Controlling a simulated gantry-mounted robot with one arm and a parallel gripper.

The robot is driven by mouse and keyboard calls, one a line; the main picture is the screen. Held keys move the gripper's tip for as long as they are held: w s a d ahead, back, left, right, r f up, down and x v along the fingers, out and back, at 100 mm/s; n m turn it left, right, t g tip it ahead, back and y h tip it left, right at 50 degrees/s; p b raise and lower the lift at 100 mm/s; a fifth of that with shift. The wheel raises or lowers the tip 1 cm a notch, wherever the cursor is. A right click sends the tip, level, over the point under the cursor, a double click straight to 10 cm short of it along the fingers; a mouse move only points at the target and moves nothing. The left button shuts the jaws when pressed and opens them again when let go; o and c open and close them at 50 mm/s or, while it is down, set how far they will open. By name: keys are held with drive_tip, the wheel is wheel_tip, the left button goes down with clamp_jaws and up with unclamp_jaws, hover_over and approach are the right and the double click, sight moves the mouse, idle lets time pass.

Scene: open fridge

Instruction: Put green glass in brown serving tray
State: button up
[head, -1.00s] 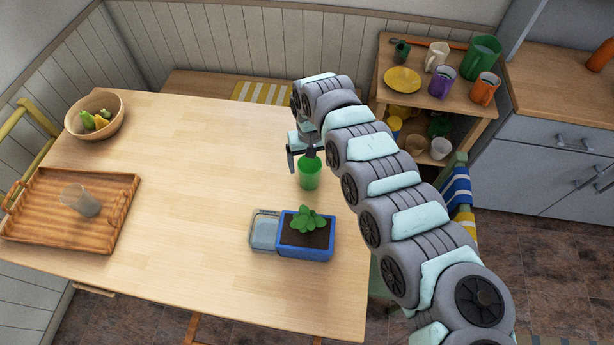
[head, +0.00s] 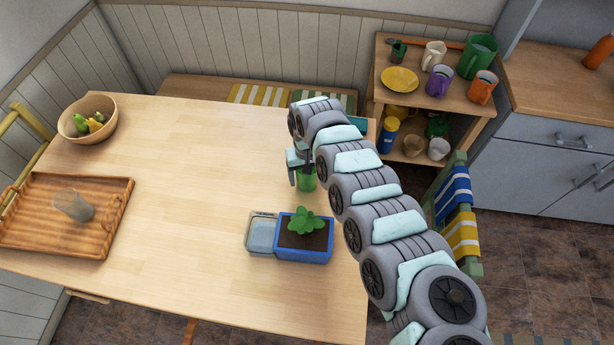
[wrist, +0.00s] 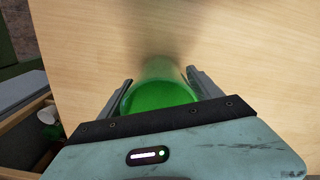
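The green glass (head: 307,182) stands on the wooden table near its right side, upright, partly hidden behind my gripper (head: 302,168). In the wrist view the glass (wrist: 160,98) sits between the two fingers of my gripper (wrist: 160,82). The fingers are spread on either side of it, and narrow gaps seem to show at the fingertips. The brown serving tray (head: 50,243) lies at the left end of the table, well away from my gripper, and holds a clear glass (head: 73,205).
A blue planter (head: 303,254) with a green plant and a small clear container (head: 262,233) stand in front of the green glass. A bowl of fruit (head: 72,128) is at the back left. The table middle is clear. A shelf (head: 412,108) with mugs stands to the right.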

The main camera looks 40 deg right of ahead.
drive_tip(key=c, duration=1.5)
